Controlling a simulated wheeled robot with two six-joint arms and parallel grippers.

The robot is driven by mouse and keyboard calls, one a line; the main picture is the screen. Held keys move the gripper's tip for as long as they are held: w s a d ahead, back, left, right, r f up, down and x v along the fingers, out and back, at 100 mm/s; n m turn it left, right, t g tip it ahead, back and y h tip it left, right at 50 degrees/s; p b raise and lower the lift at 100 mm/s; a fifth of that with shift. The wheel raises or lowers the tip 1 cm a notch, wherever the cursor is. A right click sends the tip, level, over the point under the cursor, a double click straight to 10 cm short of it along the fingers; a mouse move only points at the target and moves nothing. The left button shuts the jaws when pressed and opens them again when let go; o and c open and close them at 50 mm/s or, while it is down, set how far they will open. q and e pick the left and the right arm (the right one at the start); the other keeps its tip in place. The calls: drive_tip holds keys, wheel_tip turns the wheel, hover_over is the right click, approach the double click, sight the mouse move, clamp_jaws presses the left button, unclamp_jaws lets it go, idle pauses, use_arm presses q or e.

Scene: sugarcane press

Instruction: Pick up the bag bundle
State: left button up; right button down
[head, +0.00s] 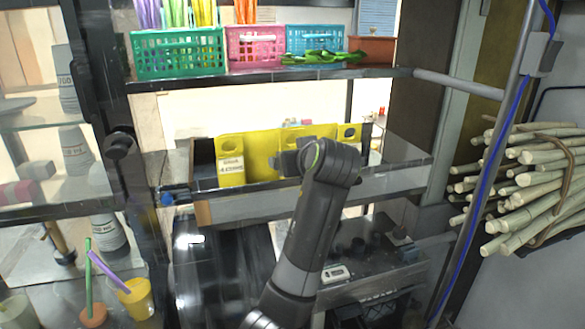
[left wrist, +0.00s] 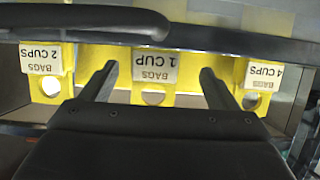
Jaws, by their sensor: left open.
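Yellow bag bundles stand in a long open tray (head: 255,207) below the shelf. The left bundle (head: 230,172) has a white label and a hole at its top; another bundle (head: 262,155) is in the middle, partly behind my arm. In the left wrist view, labels appear upside down: "BAGS 2 CUPS" (left wrist: 41,59), "BAGS 1 CUP" (left wrist: 155,67) and "BAGS 4 CUPS" (left wrist: 264,75). My left gripper (left wrist: 157,85) is open, its two fingers apart on either side of the 1 cup label, holding nothing. In the head view it is at the tray (head: 287,161). My right gripper is out of view.
A shelf (head: 270,75) above the tray holds a green basket (head: 178,54), a pink basket (head: 255,47) and a blue basket (head: 314,39). Sugarcane stalks (head: 530,185) are stacked at right. A metal post (head: 500,130) stands before them. Cups with straws (head: 135,298) are lower left.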

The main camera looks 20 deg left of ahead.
use_arm(q)
drive_tip(key=p+x, duration=0.2)
drive_tip(key=x, duration=0.3)
drive_tip(key=shift+w+r+p, duration=0.2)
drive_tip(key=shift+w+p, duration=0.1)
drive_tip(key=shift+p, duration=0.1)
drive_tip(key=shift+d, duration=0.15)
drive_tip(key=shift+c, duration=0.8)
drive_tip(key=c, duration=0.8)
